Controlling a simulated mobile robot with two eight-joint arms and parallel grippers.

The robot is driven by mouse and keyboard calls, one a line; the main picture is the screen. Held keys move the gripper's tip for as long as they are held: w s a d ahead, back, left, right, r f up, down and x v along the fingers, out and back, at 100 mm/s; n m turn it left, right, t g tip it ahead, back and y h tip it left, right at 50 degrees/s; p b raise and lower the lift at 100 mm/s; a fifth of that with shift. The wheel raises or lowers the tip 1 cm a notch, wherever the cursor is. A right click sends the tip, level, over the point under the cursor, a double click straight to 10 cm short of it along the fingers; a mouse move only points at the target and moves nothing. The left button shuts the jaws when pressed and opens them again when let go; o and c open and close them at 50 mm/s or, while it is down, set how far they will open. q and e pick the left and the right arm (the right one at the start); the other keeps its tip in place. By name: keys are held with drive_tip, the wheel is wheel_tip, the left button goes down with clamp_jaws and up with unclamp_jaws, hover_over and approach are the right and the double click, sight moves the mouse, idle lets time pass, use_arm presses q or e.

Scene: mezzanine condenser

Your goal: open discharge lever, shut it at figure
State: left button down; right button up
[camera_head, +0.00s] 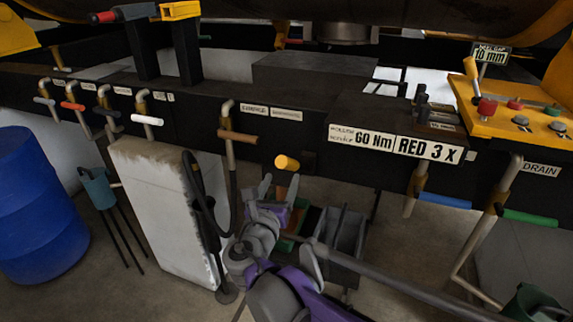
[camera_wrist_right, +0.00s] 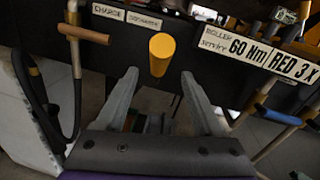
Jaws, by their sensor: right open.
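A yellow-orange cylindrical handle (camera_head: 287,162) sticks out from the dark beam, below and near the small label that seems to read "discharge" (camera_head: 286,115). In the right wrist view the handle (camera_wrist_right: 160,57) points toward the camera. My right gripper (camera_head: 280,187) is open and empty just below and in front of it. In the wrist view the handle appears just beyond the gap between the fingertips (camera_wrist_right: 158,80), with no visible contact. A brown handle (camera_head: 238,137) on a bent pipe is to its left, near a "charge" label. My left gripper is out of view.
A sign (camera_head: 395,143) reads 60 Nm and RED 3 X; another sign (camera_head: 491,54) reads 10 mm. Blue (camera_head: 445,200) and green (camera_head: 530,217) handles are at right. A black hose (camera_head: 200,190), pale slab (camera_head: 160,210) and blue barrel (camera_head: 35,205) are at left.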

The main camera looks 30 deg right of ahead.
sight(297, 166)
drive_tip(key=x, duration=0.7)
drive_tip(key=shift+w+d, duration=0.15)
drive_tip(key=shift+w, duration=0.1)
clamp_jaws()
idle(1.1)
